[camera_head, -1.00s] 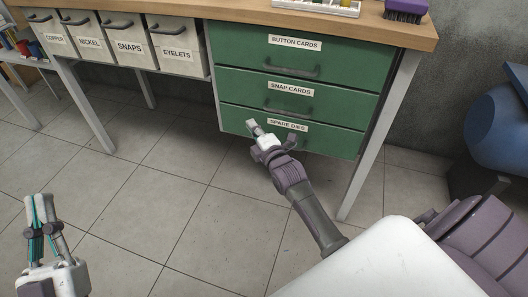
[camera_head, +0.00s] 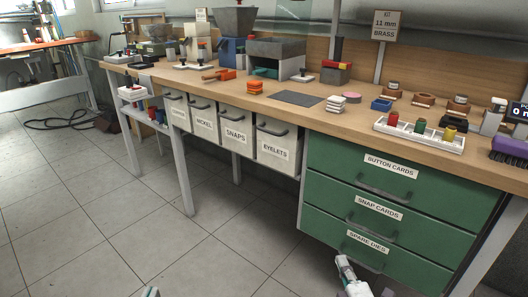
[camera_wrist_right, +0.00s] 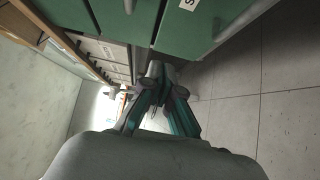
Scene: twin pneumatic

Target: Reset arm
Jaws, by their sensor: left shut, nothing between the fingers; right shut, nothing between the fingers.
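My right gripper (camera_head: 348,272) shows at the bottom edge of the head view, in front of the lower part of the "SPARE DIES" drawer (camera_head: 372,240). In the right wrist view its fingers (camera_wrist_right: 156,75) come together at the tips with nothing between them. Green drawer fronts (camera_wrist_right: 192,28) show close above the fingers there. My left gripper (camera_head: 152,292) barely shows at the bottom edge of the head view, only its tip, over the floor. All three green drawers look closed.
The workbench (camera_head: 330,118) holds several items, including a white tray (camera_head: 418,134) with coloured pieces and a purple brush (camera_head: 510,150). Labelled bins, such as "EYELETS" (camera_head: 275,153), hang under it. Bench legs (camera_head: 181,168) stand at the left.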

